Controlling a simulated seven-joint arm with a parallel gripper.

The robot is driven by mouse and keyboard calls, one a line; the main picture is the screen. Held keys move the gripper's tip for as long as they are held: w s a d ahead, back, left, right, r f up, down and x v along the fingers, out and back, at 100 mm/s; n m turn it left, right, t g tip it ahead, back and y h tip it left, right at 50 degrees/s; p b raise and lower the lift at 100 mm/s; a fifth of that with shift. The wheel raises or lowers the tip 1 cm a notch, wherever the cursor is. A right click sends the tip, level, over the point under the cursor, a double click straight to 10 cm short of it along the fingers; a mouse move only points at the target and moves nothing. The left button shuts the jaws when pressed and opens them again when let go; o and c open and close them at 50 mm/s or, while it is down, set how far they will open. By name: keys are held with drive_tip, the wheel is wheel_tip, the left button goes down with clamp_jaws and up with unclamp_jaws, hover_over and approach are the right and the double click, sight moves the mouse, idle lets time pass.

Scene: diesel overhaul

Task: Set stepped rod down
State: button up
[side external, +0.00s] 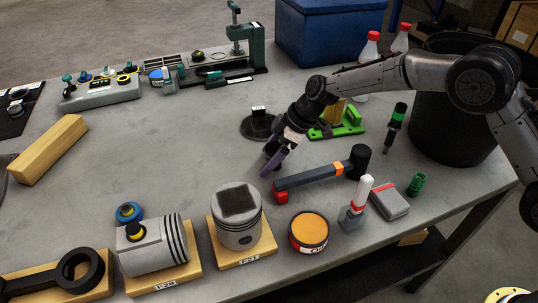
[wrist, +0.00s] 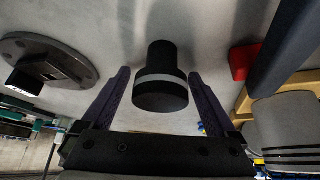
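The stepped rod (wrist: 160,78), a black cylinder with a grey band and a narrower far section, lies between my gripper's two purple fingers in the wrist view. My gripper (wrist: 160,74) is open, with a narrow gap showing on each side of the rod. In the side view my gripper (side external: 268,170) points down at the middle of the grey table, left of the hammer. The rod is mostly hidden there behind a finger. I cannot tell whether its far end touches the table.
A hammer (side external: 318,180) with a red end lies close on the right. A dark round disc (side external: 258,126) and a green fixture (side external: 345,123) are behind. A piston (side external: 238,222) on a wooden block and an orange-topped tin (side external: 309,231) stand in front.

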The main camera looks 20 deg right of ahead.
drive_tip(key=v, duration=1.2)
drive_tip(key=shift+r, duration=0.15)
drive_tip(key=s+d+r+m+t+h, duration=0.1)
drive_tip(key=s+d+r+m, duration=0.2)
drive_tip(key=s+d+r, duration=0.35)
drive_tip(key=s+d+r+m+t+h, duration=0.1)
drive_tip(key=s+d+r+m, duration=0.25)
drive_tip(key=s+d, duration=0.45)
drive_tip(key=s+d+f+m+h, duration=0.1)
drive_tip(key=s+d+m, duration=0.2)
drive_tip(key=s, duration=0.8)
drive_tip(key=s+d+f+m+t+h, duration=0.1)
drive_tip(key=s+d+f+m+h, duration=0.1)
drive_tip(key=s+d, duration=0.4)
drive_tip(key=s+m, duration=0.1)
drive_tip(key=s, duration=0.4)
drive_tip(key=shift+d+m, duration=0.25)
drive_tip(key=shift+m, duration=0.1)
